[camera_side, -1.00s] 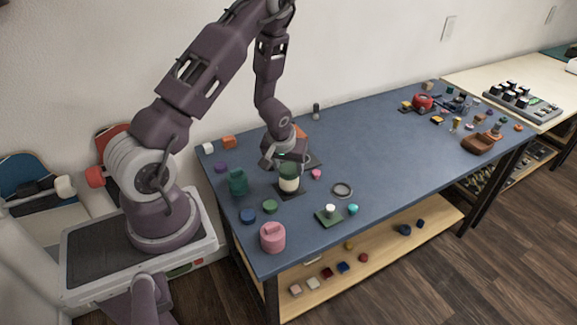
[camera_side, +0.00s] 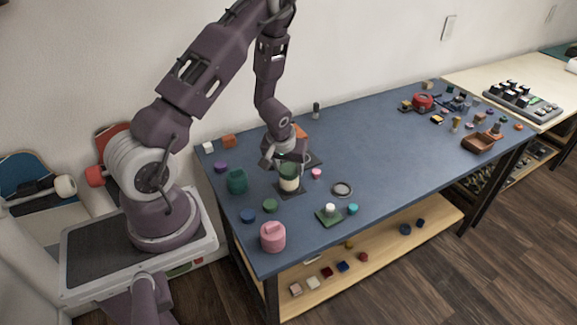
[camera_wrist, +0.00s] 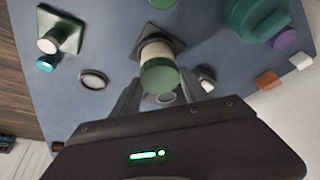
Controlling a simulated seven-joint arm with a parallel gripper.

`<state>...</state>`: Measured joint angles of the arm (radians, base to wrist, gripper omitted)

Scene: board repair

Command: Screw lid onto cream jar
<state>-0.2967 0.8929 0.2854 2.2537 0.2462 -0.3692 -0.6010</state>
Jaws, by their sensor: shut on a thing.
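The cream jar (camera_side: 289,184) stands upright on a small dark square mat (camera_side: 297,192) near the left end of the blue table. The green lid (camera_side: 288,170) sits at the top of the jar. In the wrist view the lid (camera_wrist: 160,76) is nearest the camera, with the cream body (camera_wrist: 157,51) behind it. My gripper (camera_side: 286,160) comes from above, with one finger on each side of the lid, and is shut on it. I cannot tell how far the threads engage.
A teal container (camera_side: 237,182) stands left of the jar and a pink pot (camera_side: 272,237) in front. A grey ring (camera_side: 342,189) and a green block with a white knob (camera_side: 328,214) lie to the right. The table middle is mostly clear.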

